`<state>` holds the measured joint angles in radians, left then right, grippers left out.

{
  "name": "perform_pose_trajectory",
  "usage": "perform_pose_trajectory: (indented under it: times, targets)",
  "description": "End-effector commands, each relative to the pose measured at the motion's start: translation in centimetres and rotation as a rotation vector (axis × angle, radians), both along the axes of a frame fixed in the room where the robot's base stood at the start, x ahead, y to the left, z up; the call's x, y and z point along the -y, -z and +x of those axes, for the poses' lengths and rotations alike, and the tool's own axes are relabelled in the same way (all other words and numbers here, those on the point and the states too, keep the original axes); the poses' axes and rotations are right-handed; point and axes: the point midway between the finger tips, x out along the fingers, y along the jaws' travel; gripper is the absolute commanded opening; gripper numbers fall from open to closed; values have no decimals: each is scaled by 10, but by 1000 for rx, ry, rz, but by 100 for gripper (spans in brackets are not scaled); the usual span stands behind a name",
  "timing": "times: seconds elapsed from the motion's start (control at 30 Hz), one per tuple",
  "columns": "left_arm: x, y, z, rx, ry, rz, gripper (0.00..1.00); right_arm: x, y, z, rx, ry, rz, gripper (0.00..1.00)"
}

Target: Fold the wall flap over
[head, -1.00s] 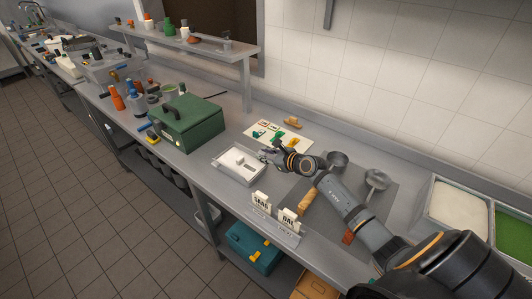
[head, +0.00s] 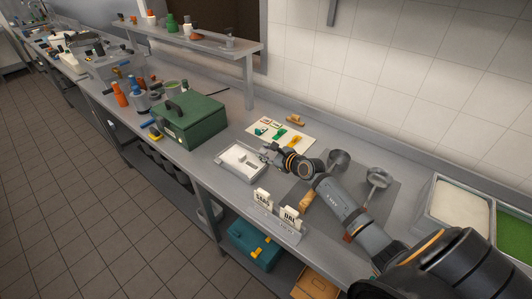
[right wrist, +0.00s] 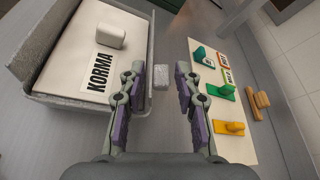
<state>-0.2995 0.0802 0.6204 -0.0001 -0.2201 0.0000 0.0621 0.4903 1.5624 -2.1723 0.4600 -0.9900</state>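A shallow grey tray (head: 222,171) stands on the counter, left of my right gripper. The right wrist view shows its raised metal wall (right wrist: 66,98), and inside it a white panel (right wrist: 120,58) with a pale knob (right wrist: 111,36) and a KORMA label (right wrist: 98,73). A small grey block (right wrist: 161,76) shows between my right gripper's fingers, beside the tray; whether it is joined to the tray wall I cannot tell. My right gripper (head: 269,153) is open, its purple-padded fingers (right wrist: 161,97) apart. I cannot identify the wall flap for certain. My left gripper is out of view.
A green box (head: 190,124) stands left of the tray. A card with coloured pieces (head: 299,137) lies behind the gripper. Label stands (head: 276,222) are at the front edge; metal ladles (head: 379,178) lie right. A shelf post (head: 249,82) stands behind.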

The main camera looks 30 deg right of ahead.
Motion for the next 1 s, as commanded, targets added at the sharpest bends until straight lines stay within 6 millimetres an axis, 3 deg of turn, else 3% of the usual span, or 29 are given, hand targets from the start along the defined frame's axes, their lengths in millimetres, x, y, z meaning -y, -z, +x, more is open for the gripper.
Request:
perform_pose_trajectory:
  times: [0.33, 0.7, 1.0]
  targets:
    - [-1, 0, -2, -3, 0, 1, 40, 1, 0, -3, -1, 0, -3, 42]
    - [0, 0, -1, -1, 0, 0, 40, 15, -20, -59, -4, 0, -10, 42]
    - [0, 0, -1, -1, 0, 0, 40, 15, -26, -69, 0, -1, 1, 42]
